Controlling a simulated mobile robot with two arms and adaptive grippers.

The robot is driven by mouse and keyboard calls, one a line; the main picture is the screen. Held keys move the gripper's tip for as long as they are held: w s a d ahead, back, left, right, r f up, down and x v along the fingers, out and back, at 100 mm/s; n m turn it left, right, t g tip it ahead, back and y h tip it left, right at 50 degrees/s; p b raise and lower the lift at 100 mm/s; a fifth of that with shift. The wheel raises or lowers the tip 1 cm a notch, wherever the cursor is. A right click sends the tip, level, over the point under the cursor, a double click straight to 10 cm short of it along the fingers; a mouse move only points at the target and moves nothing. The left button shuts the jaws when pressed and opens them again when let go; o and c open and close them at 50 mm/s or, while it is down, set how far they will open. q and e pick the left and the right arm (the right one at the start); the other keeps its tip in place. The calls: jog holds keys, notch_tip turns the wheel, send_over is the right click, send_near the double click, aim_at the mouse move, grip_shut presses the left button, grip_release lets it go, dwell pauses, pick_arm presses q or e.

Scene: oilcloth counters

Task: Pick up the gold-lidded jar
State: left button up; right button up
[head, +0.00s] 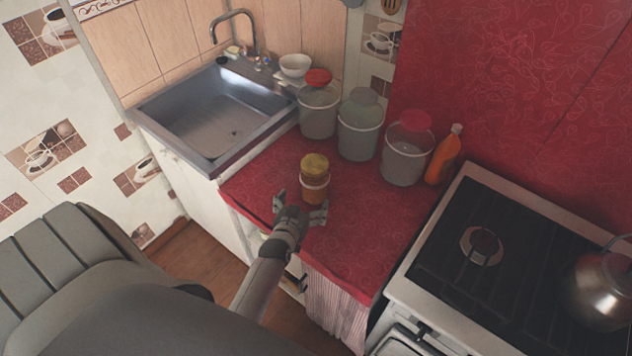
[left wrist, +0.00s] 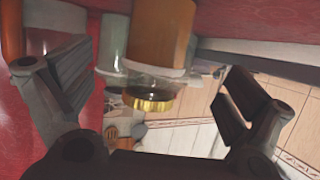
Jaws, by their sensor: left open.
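The gold-lidded jar (head: 314,187) stands upright on the red counter, with an amber body, a pale band around it and a gold lid. My left gripper (head: 299,205) is open at the near side of the jar, its two fingers spread and pointing toward it. In the left wrist view the jar (left wrist: 163,32) appears upside down, framed between the open fingers, with its gold lid (left wrist: 152,105) lowest. No finger visibly touches it. My right gripper is not in view.
Several clear containers stand behind the jar, including a red-lidded one (head: 319,110), a pale-lidded one (head: 360,128) and another red-lidded one (head: 405,152). An orange bottle (head: 443,158) is beside them. A sink (head: 215,110) lies left; a stove (head: 480,250) with a kettle (head: 600,290) lies right.

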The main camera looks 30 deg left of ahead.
aim_at(309, 190)
pick_arm(q)
jog(key=shift+w+a, duration=0.25)
jog(key=shift+w, duration=0.05)
jog(key=b+x, duration=0.4)
jog(key=shift+a+f, duration=0.1)
jog(key=shift+f, duration=0.05)
jog(key=shift+w+a+f, duration=0.1)
jog(key=shift+w, duration=0.4)
jog(key=b+x, duration=0.2)
jog(key=b, duration=0.1)
jog(key=b+x, duration=0.1)
jog(key=x, duration=0.1)
jog(key=shift+d, duration=0.3)
jog(key=shift+w+a+f+b, duration=0.15)
jog(key=shift+w+b, duration=0.4)
jog(key=shift+w, duration=0.05)
jog(key=shift+a, duration=0.1)
jog(key=c, duration=1.5)
jog(key=shift+w+r, duration=0.1)
jog(key=shift+r, duration=0.15)
jog(key=shift+c, duration=1.1)
